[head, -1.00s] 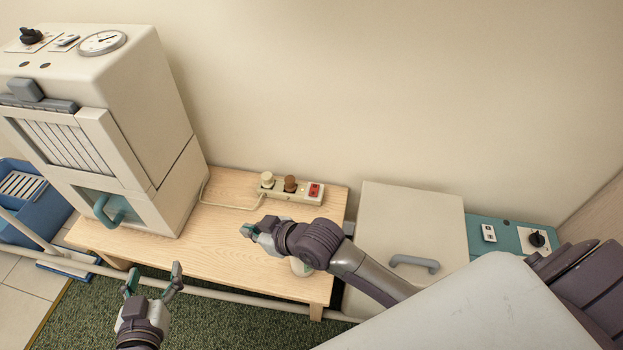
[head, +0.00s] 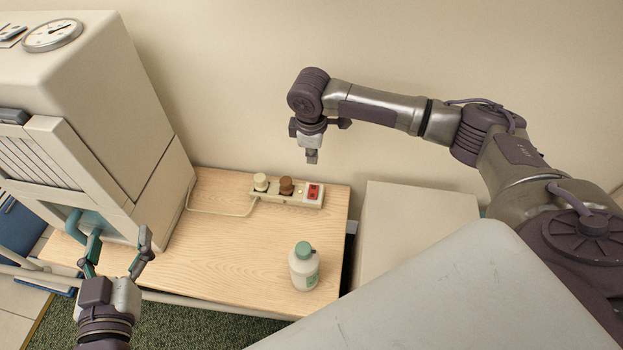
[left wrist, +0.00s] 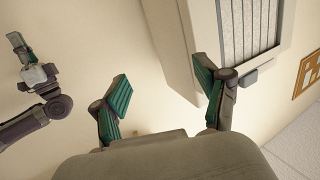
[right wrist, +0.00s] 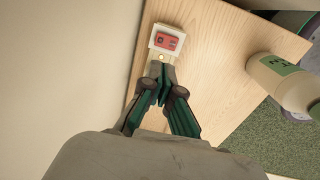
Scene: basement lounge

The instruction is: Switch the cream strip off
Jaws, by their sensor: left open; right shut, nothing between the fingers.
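The cream strip (head: 301,201) lies on the wooden table near the wall, with a cream plug (head: 260,182) and a brown plug (head: 286,185) in it. Its red switch (head: 313,192) is at the right end. The switch also shows in the right wrist view (right wrist: 167,41), beside a small light that looks lit. My right gripper (head: 312,158) is shut and empty, pointing down above the strip's switch end. In the right wrist view its closed fingertips (right wrist: 163,75) hide the rest of the strip. My left gripper (head: 118,240) is open and empty at the table's left front.
A white bottle with a green cap (head: 303,266) stands at the table's front right. A large cream machine (head: 95,95) stands on the left. A cable (head: 215,212) runs from the strip toward it. The middle of the wooden table (head: 225,250) is clear.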

